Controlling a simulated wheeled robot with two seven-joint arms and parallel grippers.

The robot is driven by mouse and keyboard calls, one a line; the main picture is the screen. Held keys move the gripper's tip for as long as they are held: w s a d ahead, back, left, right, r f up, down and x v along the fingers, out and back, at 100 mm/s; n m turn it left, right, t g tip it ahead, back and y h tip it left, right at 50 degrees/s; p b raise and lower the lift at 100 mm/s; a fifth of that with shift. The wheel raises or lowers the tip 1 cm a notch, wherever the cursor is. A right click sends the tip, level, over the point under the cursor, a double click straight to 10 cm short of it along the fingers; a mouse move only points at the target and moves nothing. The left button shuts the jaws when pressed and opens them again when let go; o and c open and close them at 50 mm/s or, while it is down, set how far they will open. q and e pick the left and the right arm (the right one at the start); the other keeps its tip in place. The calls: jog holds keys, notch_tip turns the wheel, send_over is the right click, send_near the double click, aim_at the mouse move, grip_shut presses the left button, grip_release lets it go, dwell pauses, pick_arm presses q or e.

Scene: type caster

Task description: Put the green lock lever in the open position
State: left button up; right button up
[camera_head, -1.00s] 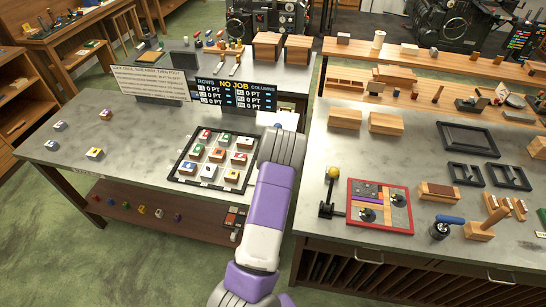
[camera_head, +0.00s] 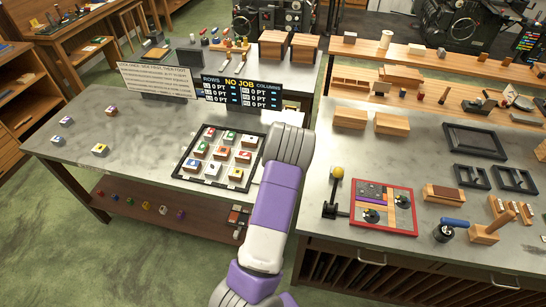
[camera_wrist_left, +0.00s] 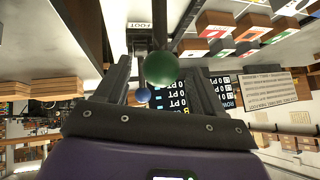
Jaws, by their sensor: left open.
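A green ball knob (camera_wrist_left: 162,68), which looks like the end of the green lock lever, shows in the left wrist view. My left gripper (camera_wrist_left: 158,72) is open, and the knob appears between its two fingers. I cannot tell whether either finger touches it. A small blue ball (camera_wrist_left: 142,95) shows just below the green one. In the head view my left arm (camera_head: 275,205) reaches up over the gap between two tables. Its forearm and wrist hide the green lever and the fingers there. My right gripper is in neither view.
A black tray (camera_head: 183,163) of picture blocks lies left of my arm. A job display (camera_head: 240,92) and an instruction sign (camera_head: 157,80) stand behind it. Right of my arm are a yellow-knobbed lever (camera_head: 337,173) and a red-framed panel (camera_head: 383,232).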

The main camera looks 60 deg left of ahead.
pick_arm(q)
jog(key=v, duration=0.5)
jog(key=shift+a+p, duration=0.1)
jog(key=shift+p, duration=0.2)
jog(key=shift+s+f, duration=0.1)
